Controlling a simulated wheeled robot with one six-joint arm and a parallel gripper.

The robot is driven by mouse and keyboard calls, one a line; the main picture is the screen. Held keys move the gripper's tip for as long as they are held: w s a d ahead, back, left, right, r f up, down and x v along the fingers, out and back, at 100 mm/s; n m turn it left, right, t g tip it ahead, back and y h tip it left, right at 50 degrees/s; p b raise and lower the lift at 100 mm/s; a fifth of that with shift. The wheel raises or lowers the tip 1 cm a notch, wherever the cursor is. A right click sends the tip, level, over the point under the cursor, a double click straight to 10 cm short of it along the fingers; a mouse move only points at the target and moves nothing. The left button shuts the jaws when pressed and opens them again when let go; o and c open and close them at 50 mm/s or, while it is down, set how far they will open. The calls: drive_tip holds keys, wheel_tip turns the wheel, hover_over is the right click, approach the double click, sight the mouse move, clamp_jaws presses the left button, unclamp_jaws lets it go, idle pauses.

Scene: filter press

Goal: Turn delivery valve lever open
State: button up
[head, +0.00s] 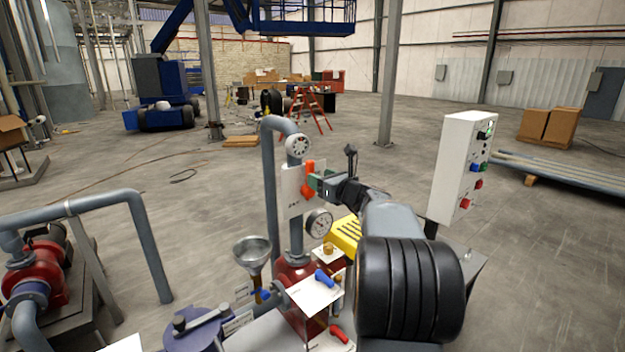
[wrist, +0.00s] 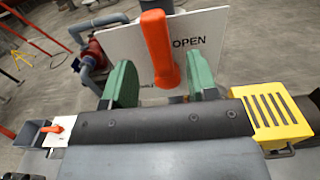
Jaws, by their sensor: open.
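The orange delivery valve lever (wrist: 158,45) stands upright in front of a white plate (wrist: 118,46) in the wrist view. The word OPEN shows on the plate to the right of the lever; other lettering is partly hidden. The lever (head: 309,178) also shows in the head view, on the grey pipe below a round white dial. My gripper (wrist: 161,82) is open, with one green finger on each side of the lever and a visible gap to both. In the head view my gripper (head: 317,183) is at the lever, partly covering it.
A pressure gauge (head: 319,223) sits just below my gripper. A yellow slotted box (head: 346,236), a funnel (head: 252,252), and blue and red handles (head: 324,278) lie lower. A white control box (head: 462,170) stands to the right of my arm.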

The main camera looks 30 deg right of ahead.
drive_tip(key=s+b, duration=0.1)
drive_tip(key=s, duration=0.7)
drive_tip(key=shift+s+d+b, duration=0.2)
drive_tip(key=shift+d+b, duration=0.15)
drive_tip(key=shift+d, duration=0.05)
drive_tip(key=s+a+f+n+g+y, duration=0.1)
drive_tip(key=s+a+f+n+g, duration=0.2)
drive_tip(key=a+f+n+g, duration=0.4)
drive_tip(key=s+a+f+n+g, duration=0.3)
drive_tip(key=s+a+f+n, duration=0.15)
drive_tip(key=f+n, duration=0.55)
drive_tip(key=s+a+f+n+g+h, duration=0.1)
drive_tip(key=s+a+n, duration=0.3)
drive_tip(key=a+n, duration=0.3)
drive_tip(key=s+a+f+n+g+h, duration=0.1)
drive_tip(key=s+a+n, duration=0.4)
drive_tip(key=n, duration=0.6)
drive_tip(key=a+g+h, duration=0.1)
drive_tip(key=a, duration=0.1)
drive_tip(key=shift+s+a+f+g, duration=0.2)
drive_tip(key=shift+a+f+g, duration=0.1)
